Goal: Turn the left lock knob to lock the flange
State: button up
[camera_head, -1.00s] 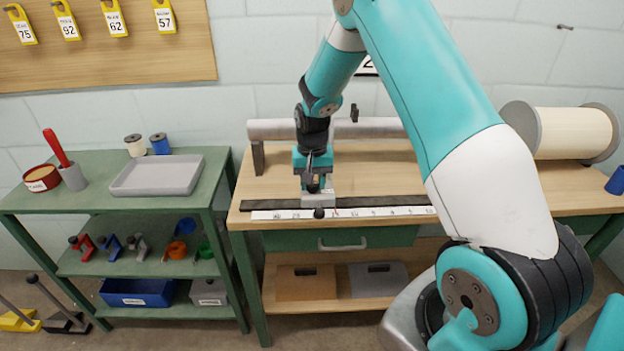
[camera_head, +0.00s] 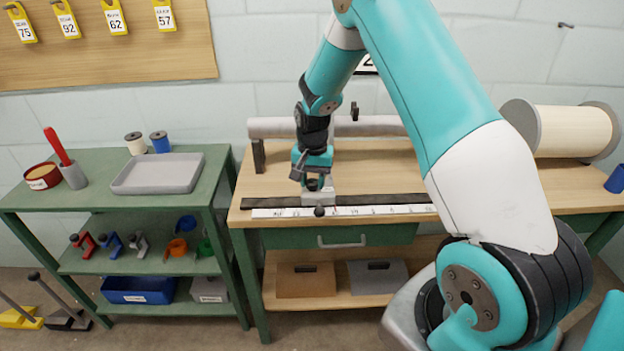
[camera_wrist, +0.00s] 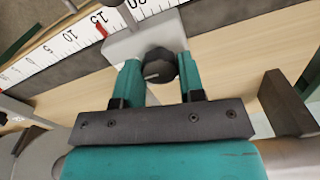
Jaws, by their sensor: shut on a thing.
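A black lobed knob (camera_wrist: 160,66) with a pale line on its face stands on a grey block (camera_wrist: 128,44). My gripper (camera_wrist: 159,72) is shut on the knob, with one teal finger on each side. In the head view my gripper (camera_head: 314,182) points down at the block (camera_head: 320,200), which sits on the dark rail (camera_head: 268,203) of the workbench. A small black ball (camera_head: 319,211) shows at the block's front. The knob is mostly hidden in the head view. I cannot tell which part is the flange.
A white ruler strip (camera_head: 385,210) runs along the rail. Behind it a grey bar (camera_head: 275,127) rests on brackets above the bench. A large cream spool (camera_head: 572,132) stands at the right. A green shelf unit (camera_head: 105,165) with a grey tray (camera_head: 157,173) stands left.

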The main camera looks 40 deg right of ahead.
aim_at(312, 182)
jog(key=o, duration=0.9)
jog(key=shift+w, duration=0.1)
jog(key=shift+r+b, duration=0.35)
jog(key=shift+r, duration=8.4)
jog(key=shift+a, duration=0.1)
